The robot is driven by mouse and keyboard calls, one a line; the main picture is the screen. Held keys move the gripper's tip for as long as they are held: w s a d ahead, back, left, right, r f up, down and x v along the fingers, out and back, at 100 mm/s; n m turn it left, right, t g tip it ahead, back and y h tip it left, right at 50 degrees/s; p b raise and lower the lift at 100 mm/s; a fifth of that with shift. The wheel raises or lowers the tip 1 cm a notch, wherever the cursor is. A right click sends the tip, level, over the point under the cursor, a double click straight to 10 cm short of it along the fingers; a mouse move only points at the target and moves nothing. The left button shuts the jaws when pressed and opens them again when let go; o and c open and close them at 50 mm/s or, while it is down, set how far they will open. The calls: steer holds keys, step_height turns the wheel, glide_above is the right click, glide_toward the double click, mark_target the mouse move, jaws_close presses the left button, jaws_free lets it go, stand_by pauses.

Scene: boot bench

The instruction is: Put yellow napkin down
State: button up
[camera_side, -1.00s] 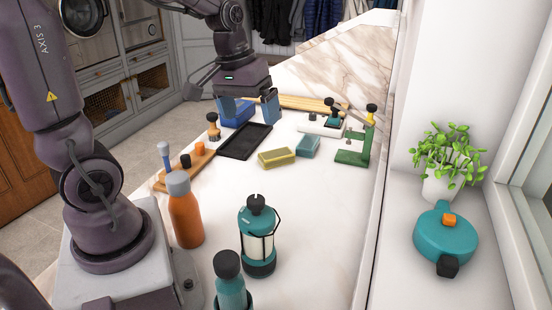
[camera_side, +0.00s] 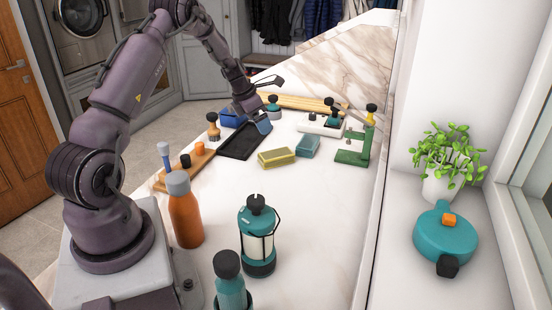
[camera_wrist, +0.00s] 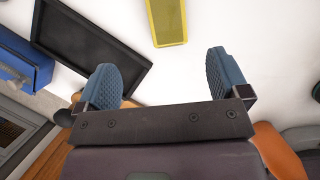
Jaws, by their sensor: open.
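The yellow napkin (camera_side: 277,158), a flat block-like yellow piece with a paler edge, lies on the white bench top, just left of a teal block. It also shows at the top of the wrist view (camera_wrist: 167,20), partly cut off. My gripper (camera_side: 260,122) is tilted over the far end of the black tray, behind and left of the napkin and apart from it. In the wrist view, its blue padded fingers (camera_wrist: 168,80) are wide apart with nothing between them. In the side view, one finger is mostly hidden.
A black tray (camera_side: 244,141), blue box (camera_side: 231,119) and teal block (camera_side: 307,146) are close by. A green stand (camera_side: 353,148) is to the right. An orange bottle (camera_side: 186,212) and teal lantern (camera_side: 258,235) stand in front. Bare bench lies before the napkin.

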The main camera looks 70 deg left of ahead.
glide_above(276, 154)
steer(key=s+a, duration=0.1)
steer(key=s, duration=0.1)
steer(key=f, duration=0.7)
steer(key=shift+s, duration=0.2)
steer(key=x, duration=0.4)
steer(key=shift+w+d+f, duration=0.2)
steer(key=shift+d+f, duration=0.1)
steer(key=shift+d, duration=0.1)
steer(key=shift+w+f, duration=0.1)
steer(key=shift+f, duration=0.15)
steer(key=shift+f, duration=0.2)
steer(key=c, duration=1.1)
steer(key=shift+o, duration=0.2)
steer(key=shift+r, duration=0.1)
